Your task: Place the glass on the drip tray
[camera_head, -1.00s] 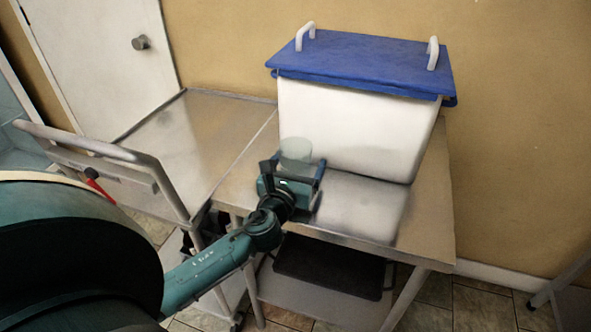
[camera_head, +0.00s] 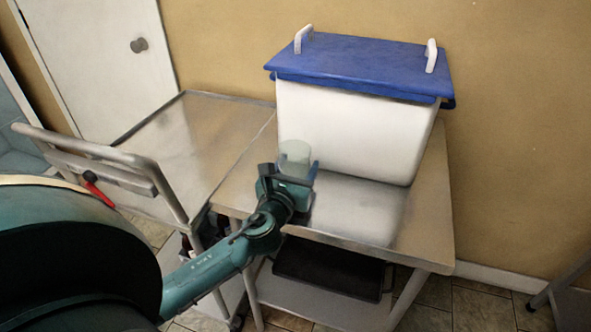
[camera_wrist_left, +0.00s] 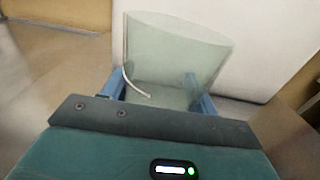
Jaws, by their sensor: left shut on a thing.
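The clear, pale glass (camera_head: 295,154) stands up between the fingers of my left gripper (camera_head: 290,172), in front of the white bucket. In the left wrist view the glass (camera_wrist_left: 172,52) rises between the blue fingers of my left gripper (camera_wrist_left: 155,88), which are shut on it. Whether its base touches the steel table is hidden. A dark, flat, tray-like thing (camera_head: 330,272) lies on the lower shelf under the table. I cannot tell if it is the drip tray. My right gripper is not in view.
The white bucket (camera_head: 350,130) with a blue lid (camera_head: 360,68) stands at the back of the steel table (camera_head: 425,215). A steel cart (camera_head: 185,140) with a push handle adjoins on the left. The table's right front part is clear.

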